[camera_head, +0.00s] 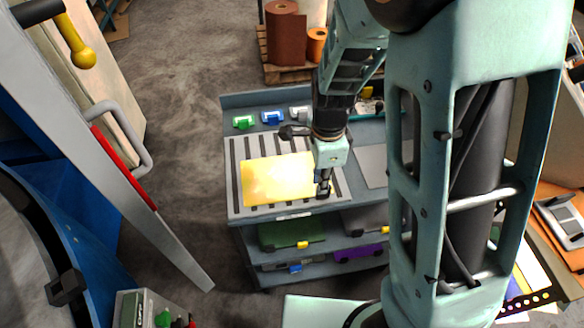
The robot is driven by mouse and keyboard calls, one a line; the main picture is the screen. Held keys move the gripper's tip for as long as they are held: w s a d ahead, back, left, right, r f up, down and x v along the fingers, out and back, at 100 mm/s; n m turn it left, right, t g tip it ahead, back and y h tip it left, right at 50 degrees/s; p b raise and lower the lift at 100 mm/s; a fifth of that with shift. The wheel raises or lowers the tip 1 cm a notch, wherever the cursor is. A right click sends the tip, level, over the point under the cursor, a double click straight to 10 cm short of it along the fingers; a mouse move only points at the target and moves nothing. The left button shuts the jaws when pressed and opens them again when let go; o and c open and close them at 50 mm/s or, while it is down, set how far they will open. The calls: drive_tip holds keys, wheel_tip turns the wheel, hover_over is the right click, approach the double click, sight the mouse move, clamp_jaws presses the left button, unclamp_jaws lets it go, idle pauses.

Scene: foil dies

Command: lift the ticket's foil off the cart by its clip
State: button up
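A shiny gold-yellow foil sheet (272,181) lies on a slatted rack (232,158) on the top of the blue-grey cart (243,231). My gripper (323,190) points down at the foil's right edge, near the cart's front. The fingers are small and dark here, and I cannot tell whether they are open or shut. No clip shows on the gold foil; the spot under my gripper is hidden. I cannot make out a ticket that names a foil.
Green (243,122), blue (272,117) and white (299,112) clip-like pieces line the cart's back. A grey plate (371,167) lies right of the rack. Lower shelves hold green (285,234) and purple (358,254) sheets with yellow tabs.

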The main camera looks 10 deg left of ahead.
wheel_tip(320, 180, down, 5)
drive_tip(key=shift+w+f, duration=0.1)
idle(0.3)
clamp_jaws()
drive_tip(key=shift+r, duration=0.3)
